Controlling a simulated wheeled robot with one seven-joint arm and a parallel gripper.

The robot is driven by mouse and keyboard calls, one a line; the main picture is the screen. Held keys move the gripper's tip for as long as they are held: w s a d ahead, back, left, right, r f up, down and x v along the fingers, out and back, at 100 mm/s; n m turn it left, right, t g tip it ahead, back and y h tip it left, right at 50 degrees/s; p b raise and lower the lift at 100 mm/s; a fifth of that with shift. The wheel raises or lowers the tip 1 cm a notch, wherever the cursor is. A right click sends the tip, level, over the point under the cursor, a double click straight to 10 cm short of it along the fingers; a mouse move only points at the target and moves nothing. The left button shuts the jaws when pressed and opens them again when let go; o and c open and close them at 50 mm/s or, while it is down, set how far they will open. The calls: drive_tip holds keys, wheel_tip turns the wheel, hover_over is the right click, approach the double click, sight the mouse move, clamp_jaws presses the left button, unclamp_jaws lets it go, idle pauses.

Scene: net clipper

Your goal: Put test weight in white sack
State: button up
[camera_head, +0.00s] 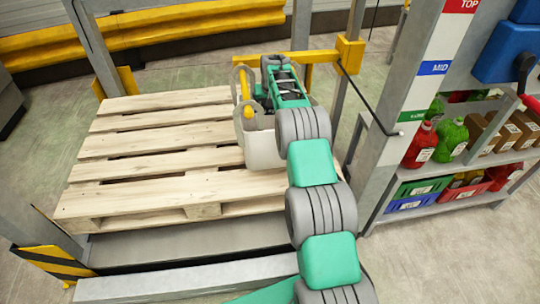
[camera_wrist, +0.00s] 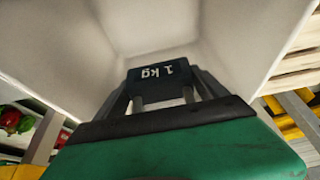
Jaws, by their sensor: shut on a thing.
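The white sack (camera_head: 262,150) stands open on the right side of the wooden pallet, with yellow on its handle. In the wrist view its pale inner walls (camera_wrist: 100,40) surround my gripper. My gripper (camera_wrist: 162,85) is shut on the test weight (camera_wrist: 160,70), a dark block marked "1 kg". The weight is inside the sack's opening, above its floor; the exact gap cannot be told. In the head view my gripper (camera_head: 250,106) reaches into the sack's top, and the weight is hidden there.
The wooden pallet (camera_head: 150,150) has bare slats left of the sack. A rack post (camera_head: 425,80) and a shelf with red and green bottles (camera_head: 452,138) and crates (camera_head: 415,195) stand on the right. A yellow bar (camera_head: 300,57) runs behind the sack.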

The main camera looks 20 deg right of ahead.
drive_tip(key=b, duration=0.1)
approach(269, 127)
drive_tip(key=f, duration=0.2)
drive_tip(key=s+a+f, duration=0.1)
drive_tip(key=shift+f, duration=0.15)
drive_tip(key=shift+f+b, duration=0.4)
drive_tip(key=shift+b, duration=0.15)
drive_tip(key=shift+f, duration=0.2)
drive_tip(key=o, duration=2)
drive_tip(key=shift+s+f, duration=0.15)
drive_tip(key=shift+f, duration=0.05)
